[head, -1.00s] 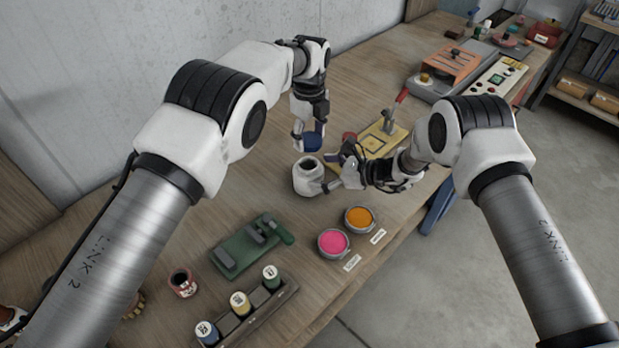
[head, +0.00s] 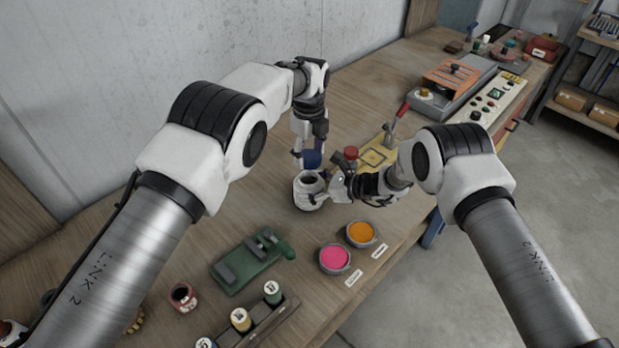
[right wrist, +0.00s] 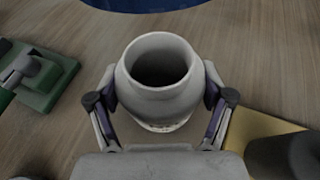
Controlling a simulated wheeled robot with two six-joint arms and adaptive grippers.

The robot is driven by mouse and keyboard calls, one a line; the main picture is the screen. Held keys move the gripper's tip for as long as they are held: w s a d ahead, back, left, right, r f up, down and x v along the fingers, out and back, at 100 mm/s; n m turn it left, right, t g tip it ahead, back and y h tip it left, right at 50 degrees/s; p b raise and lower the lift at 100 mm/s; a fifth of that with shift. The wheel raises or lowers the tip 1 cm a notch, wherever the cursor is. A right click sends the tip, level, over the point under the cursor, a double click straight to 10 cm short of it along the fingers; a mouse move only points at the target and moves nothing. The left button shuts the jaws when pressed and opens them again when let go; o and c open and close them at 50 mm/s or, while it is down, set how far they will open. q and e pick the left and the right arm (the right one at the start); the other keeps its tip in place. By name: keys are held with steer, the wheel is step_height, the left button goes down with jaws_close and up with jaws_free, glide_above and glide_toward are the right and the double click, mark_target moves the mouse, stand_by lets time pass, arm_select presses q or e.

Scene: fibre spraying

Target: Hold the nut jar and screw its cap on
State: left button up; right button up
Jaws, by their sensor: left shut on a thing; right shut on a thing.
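The nut jar (head: 309,195) is a white pot standing on the bench, its dark round mouth facing up and uncovered. My right gripper (head: 336,186) is shut on the jar from the right. In the right wrist view the jar (right wrist: 160,85) sits between both fingers, which touch its sides. My left gripper (head: 311,158) points down just behind and above the jar, shut on a dark blue cap (head: 312,159). The cap is apart from the mouth; its exact height is hard to tell. The cap's upper part is partly hidden by the fingers.
Pink (head: 335,257) and orange (head: 360,233) tins stand in front of the jar. A green fixture (head: 248,262) lies front left. A yellow board (head: 374,158) with a red-handled clamp (head: 393,128) is close behind my right gripper.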

mark_target(309, 172)
arm_select(q)
steer(key=shift+a+f, duration=0.15)
steer(key=shift+f, duration=1.8)
steer(key=shift+f, duration=0.9)
arm_select(e)
steer(key=shift+f, duration=0.1)
arm_select(q)
steer(key=shift+f, duration=0.6)
arm_select(e)
jaws_close()
arm_select(q)
steer(key=m, duration=0.9)
steer(key=shift+m, duration=0.4)
